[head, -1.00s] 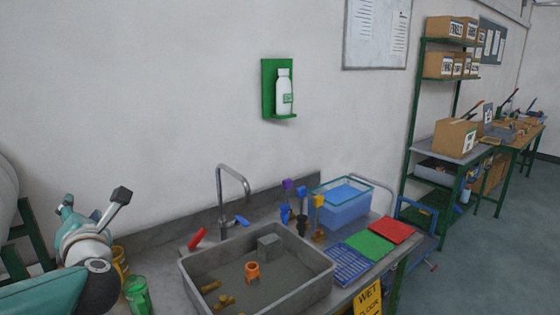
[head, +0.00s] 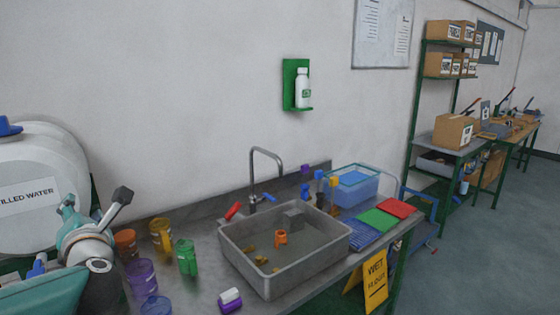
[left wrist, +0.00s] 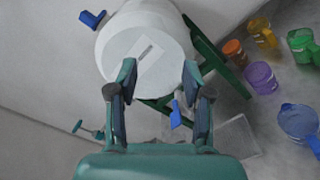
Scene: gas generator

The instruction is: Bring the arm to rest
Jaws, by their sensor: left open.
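My left gripper (head: 97,205) is at the lower left of the head view, raised in front of the white water tank (head: 35,190) and left of the bench. In the left wrist view, the left gripper (left wrist: 160,75) has its two fingers spread wide, with nothing between them. The tank (left wrist: 150,40) and its blue tap (left wrist: 178,115) lie beyond the fingers there. My right gripper does not show.
A grey basin (head: 290,265) with orange and brass fittings stands on the bench. Several coloured jugs, one green (head: 187,257) and one purple (head: 141,278), stand between arm and basin.

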